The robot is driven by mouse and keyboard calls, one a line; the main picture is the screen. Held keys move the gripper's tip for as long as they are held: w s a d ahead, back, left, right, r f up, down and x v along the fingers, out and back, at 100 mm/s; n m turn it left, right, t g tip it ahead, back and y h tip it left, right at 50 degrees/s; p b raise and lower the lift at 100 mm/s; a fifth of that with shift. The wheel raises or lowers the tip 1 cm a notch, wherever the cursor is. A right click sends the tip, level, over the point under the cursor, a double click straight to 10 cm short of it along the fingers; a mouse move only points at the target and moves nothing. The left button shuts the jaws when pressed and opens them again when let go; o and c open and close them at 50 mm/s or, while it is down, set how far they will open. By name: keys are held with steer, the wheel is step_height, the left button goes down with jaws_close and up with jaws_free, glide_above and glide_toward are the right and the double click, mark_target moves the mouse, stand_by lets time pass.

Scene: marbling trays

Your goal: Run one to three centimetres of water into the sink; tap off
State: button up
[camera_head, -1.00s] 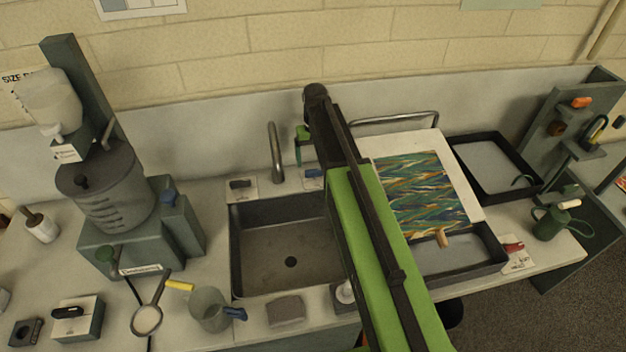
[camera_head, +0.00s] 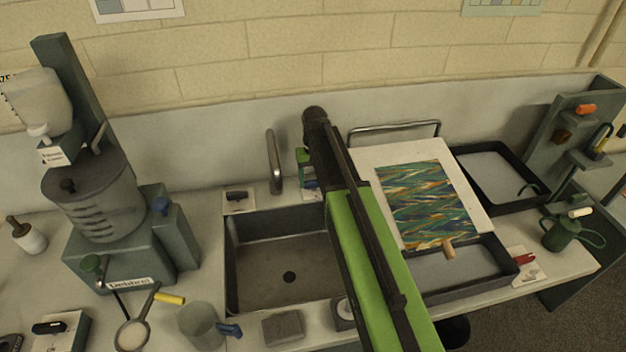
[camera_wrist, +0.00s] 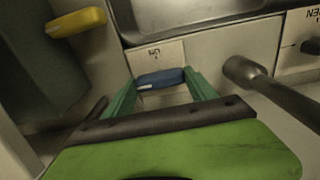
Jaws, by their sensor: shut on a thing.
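The grey sink (camera_head: 245,290) sits in the counter with its drain in plain view. I see no water in it and no stream from the metal spout (camera_head: 274,160) behind it. My gripper (camera_wrist: 163,84) is shut on the blue tap lever (camera_wrist: 162,77), which sits on a white labelled plate by the sink edge. In the head view my gripper (camera_head: 305,170) is right of the spout, partly hidden by my arm. A black lever (camera_head: 237,195) sits on a white plate left of the spout and also shows in the wrist view (camera_wrist: 311,46).
A marbled sheet on a white board (camera_head: 357,155) leans over a tray (camera_head: 440,292) at the right. A grey jug (camera_head: 200,325), a sponge (camera_head: 283,328) and a strainer (camera_head: 133,335) stand in front. A dispenser (camera_head: 125,245) stands at left. A yellow-handled thing (camera_wrist: 77,22) is near my gripper.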

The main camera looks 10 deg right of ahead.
steer(key=shift+a, duration=0.25)
steer(key=shift+c, duration=0.6)
steer(key=shift+d, duration=0.2)
steer(key=shift+m, duration=0.4)
steer(key=m, duration=0.3)
steer(key=shift+m, duration=0.4)
steer(key=m, duration=0.6)
